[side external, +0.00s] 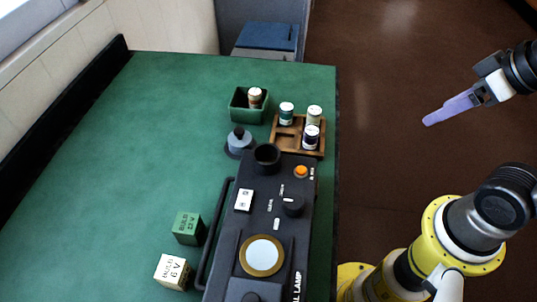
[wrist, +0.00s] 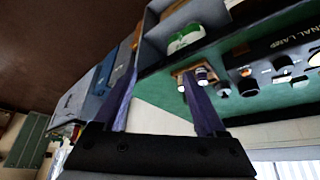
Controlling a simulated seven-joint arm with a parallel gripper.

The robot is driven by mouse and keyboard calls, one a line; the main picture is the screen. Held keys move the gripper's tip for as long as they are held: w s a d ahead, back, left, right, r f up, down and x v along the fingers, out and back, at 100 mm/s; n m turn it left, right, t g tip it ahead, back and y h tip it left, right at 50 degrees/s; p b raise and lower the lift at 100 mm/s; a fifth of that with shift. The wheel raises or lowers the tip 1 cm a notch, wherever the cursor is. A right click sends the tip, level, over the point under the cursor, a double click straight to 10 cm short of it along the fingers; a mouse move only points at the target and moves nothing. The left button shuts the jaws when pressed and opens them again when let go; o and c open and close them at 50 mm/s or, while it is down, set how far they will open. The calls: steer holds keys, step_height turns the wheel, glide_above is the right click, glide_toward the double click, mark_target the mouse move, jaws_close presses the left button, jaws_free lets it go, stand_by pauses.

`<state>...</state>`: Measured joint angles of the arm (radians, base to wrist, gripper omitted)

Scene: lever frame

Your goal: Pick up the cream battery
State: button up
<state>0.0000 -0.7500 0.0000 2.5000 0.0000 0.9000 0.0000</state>
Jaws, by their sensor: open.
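Several small capped cylinders that look like batteries stand in the side external view. A cream one (side external: 314,115) is at the back right of the wooden tray (side external: 287,143). A green one (side external: 286,113) stands to its left and a dark blue one (side external: 311,138) in front of it. Another, with a brown band (side external: 255,97), stands in a green box (side external: 237,111). My gripper (side external: 428,120) is open and empty, off to the right beyond the table edge, well apart from the tray. In the wrist view my gripper (wrist: 160,74) has its purple fingers spread; the wooden tray (wrist: 183,75) shows partly behind one finger.
The dark lamp panel (side external: 228,262) with knobs and a side handle lies in front of the tray. A grey-blue knobbed piece (side external: 239,145) stands beside it. A green block (side external: 188,228) and a cream block (side external: 172,271) sit at front left. The table's left part (side external: 110,180) is clear.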

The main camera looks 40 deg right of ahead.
stand_by(0.7)
steer(key=w+r+m+g, duration=0.1)
steer(key=w+r+m, duration=0.45)
steer(key=m, duration=0.45)
steer(key=m+g, duration=0.5)
steer(key=m, duration=0.2)
glide_above(316, 109)
step_height(316, 109, down, 11)
steer(key=shift+d+r, duration=0.1)
steer(key=shift+f, duration=3.2)
jaws_close()
